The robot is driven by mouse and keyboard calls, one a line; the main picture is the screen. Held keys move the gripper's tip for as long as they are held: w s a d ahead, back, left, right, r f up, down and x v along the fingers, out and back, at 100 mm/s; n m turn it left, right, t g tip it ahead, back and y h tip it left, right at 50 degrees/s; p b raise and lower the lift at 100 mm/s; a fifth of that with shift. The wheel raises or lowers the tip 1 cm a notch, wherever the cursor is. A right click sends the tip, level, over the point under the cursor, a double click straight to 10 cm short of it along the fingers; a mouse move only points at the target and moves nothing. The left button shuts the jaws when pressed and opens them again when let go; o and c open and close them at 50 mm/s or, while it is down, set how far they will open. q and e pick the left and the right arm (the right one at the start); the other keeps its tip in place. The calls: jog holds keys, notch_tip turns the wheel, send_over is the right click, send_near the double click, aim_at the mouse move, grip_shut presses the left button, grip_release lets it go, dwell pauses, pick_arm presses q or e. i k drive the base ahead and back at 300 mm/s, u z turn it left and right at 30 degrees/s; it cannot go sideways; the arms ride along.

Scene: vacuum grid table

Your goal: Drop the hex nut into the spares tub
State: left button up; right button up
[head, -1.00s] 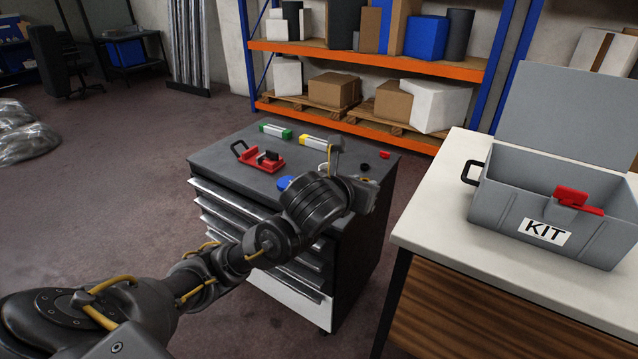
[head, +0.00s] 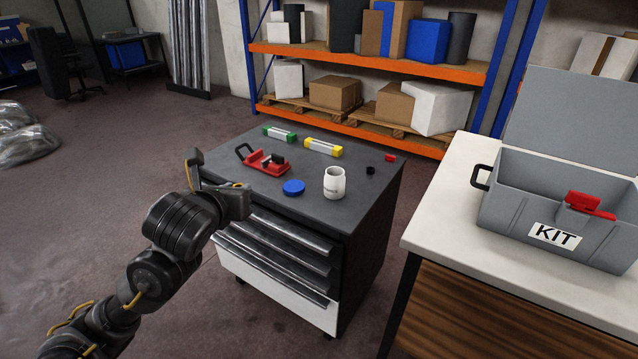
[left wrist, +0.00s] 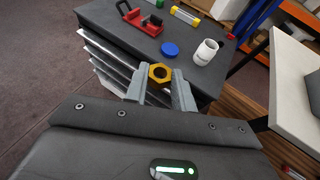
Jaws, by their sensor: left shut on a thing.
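The hex nut (left wrist: 160,73) is brass-yellow and sits between the two fingertips of my left gripper (left wrist: 160,80) in the left wrist view. In the head view my left gripper (head: 238,187) is at the front left edge of the grey drawer cabinet, shut on the nut, which is hard to make out there. A small white tub (head: 334,183), apparently the spares tub, stands upright and open on the cabinet top, to the right of the gripper and apart from it. It also shows in the left wrist view (left wrist: 206,52). My right gripper is not in view.
A blue round lid (head: 293,188) lies left of the tub. A red clamp-like tool (head: 265,163), green-ended (head: 280,134) and yellow-ended (head: 323,147) bars and small black (head: 370,170) and red (head: 390,158) pieces share the cabinet top. A grey KIT box (head: 520,215) stands on the right bench.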

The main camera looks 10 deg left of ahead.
aim_at(333, 193)
jog(key=i, duration=0.75)
jog(key=u, duration=0.1)
jog(key=k, duration=1.25)
jog(key=z, duration=0.7)
jog(key=i, duration=1)
jog(key=u, duration=0.35)
